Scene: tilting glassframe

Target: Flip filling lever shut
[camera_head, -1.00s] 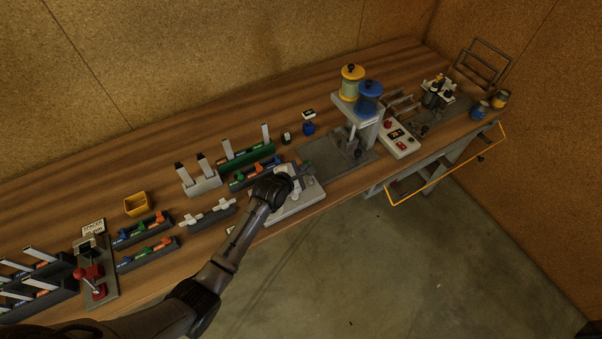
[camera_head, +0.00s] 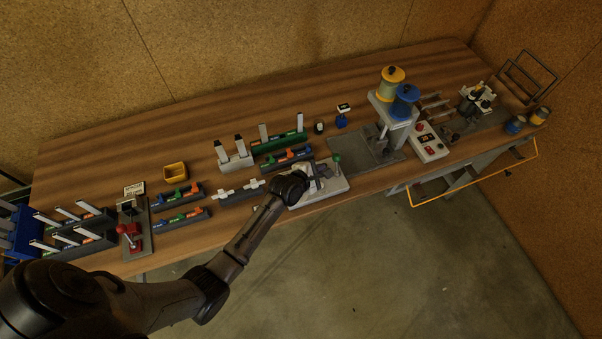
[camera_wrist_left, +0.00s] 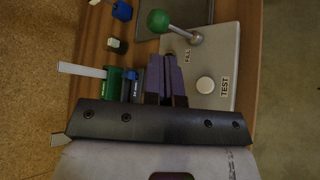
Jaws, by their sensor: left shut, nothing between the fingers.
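The filling lever is a green ball knob (camera_head: 337,158) on a short metal stem, at the far right part of a light grey plate (camera_head: 332,187). In the left wrist view the knob (camera_wrist_left: 158,20) leans to the left from its pivot beside the word FILL, and a round white TEST button (camera_wrist_left: 205,85) lies on the same plate (camera_wrist_left: 222,60). My left gripper (camera_head: 320,171) is low over this plate, left of the lever. In the left wrist view its purple fingers (camera_wrist_left: 166,62) are together and empty, apart from the knob. My right gripper is out of view.
Left of the plate stand racks with coloured parts (camera_head: 285,158) and a yellow bin (camera_head: 175,171). To the right are a dark grey base plate (camera_head: 350,150), yellow (camera_head: 391,85) and blue (camera_head: 404,102) canisters, and a control box with red buttons (camera_head: 430,142).

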